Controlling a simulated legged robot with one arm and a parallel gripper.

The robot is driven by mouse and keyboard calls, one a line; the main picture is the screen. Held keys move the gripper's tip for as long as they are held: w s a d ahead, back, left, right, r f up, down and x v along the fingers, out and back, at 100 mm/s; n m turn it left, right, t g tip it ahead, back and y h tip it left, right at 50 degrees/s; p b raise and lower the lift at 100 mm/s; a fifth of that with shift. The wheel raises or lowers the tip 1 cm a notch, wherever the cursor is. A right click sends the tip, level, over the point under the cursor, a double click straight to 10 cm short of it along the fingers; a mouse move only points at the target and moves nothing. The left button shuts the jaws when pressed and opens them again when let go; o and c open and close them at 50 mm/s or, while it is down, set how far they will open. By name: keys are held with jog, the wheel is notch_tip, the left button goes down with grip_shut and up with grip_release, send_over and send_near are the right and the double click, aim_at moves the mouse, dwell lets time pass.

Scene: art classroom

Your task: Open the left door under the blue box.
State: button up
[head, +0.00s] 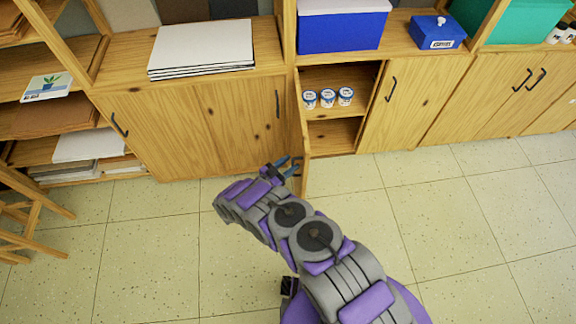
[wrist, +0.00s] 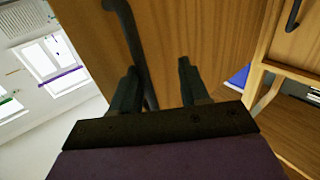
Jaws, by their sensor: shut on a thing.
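The larger blue box (head: 342,32) with a pale lid stands on the cabinet top. Under it, the left door (head: 303,135) stands swung out from the cabinet, seen nearly edge-on. Its wooden face also fills the middle of the wrist view (wrist: 205,35). My gripper (head: 284,168) is low at this door's free edge, on its left side. In the wrist view the door's dark curved handle (wrist: 129,35) runs down between my fingers (wrist: 160,88), close to the left finger. My gripper is shut on the handle; the exact contact is partly hidden.
The opened compartment holds several small white-and-blue tubs (head: 328,98) on its shelf (head: 350,114). The right door (head: 415,100) beside it is shut. A stack of white boards (head: 203,45) lies on the left cabinet. A wooden easel (head: 25,225) stands at far left. The tiled floor (head: 440,220) is clear at right.

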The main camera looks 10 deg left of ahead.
jog(key=shift+s+a+f, duration=0.1)
jog(key=shift+s, duration=0.1)
dwell(0.6)
jog(key=b+v, duration=0.2)
jog(key=v, duration=1.5)
jog(key=shift+a+b, duration=0.2)
jog(key=shift+b, duration=0.1)
